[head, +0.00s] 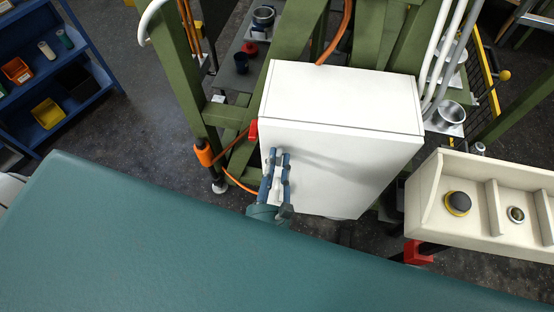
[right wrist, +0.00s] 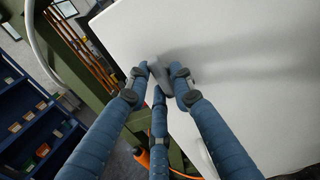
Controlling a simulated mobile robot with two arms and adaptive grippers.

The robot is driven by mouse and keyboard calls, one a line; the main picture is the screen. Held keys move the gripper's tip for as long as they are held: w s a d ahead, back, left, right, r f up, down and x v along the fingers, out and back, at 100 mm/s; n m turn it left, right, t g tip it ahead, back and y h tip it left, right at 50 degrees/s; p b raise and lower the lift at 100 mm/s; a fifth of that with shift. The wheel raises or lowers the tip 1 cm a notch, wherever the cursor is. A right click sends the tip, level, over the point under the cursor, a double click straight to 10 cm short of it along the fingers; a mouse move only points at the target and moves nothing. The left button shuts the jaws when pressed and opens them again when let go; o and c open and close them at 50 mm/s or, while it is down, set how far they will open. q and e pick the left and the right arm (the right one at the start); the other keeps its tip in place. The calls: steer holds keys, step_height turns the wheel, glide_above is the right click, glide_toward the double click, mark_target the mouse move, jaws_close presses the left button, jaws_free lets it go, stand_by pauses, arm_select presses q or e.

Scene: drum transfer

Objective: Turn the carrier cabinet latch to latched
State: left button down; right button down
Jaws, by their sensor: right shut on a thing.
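The carrier cabinet (head: 340,160) is a white box in the middle of the head view, with its door closed. My right gripper (head: 279,154) is at the left part of its front face. In the right wrist view the gripper (right wrist: 160,74) is shut on a small grey piece, the cabinet latch (right wrist: 163,82), near the door's edge. The fingers hide much of the latch, and I cannot tell its exact turn. The white door (right wrist: 245,70) fills the right of that view. My left gripper is not in view.
A green frame (head: 195,85) stands behind and left of the cabinet, with an orange cable (head: 240,184) beside it. A cream tray (head: 480,232) with compartments is at the right. A blue shelf (head: 55,75) with bins stands far left. Open floor (head: 150,115) lies between.

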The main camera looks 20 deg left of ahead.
steer(key=shift+a, duration=0.15)
steer(key=c, duration=1.6)
jaws_free()
steer(key=s, duration=0.4)
steer(key=s+d, duration=0.1)
steer(key=s, duration=0.3)
steer(key=s+d, duration=0.1)
steer(key=s, duration=0.3)
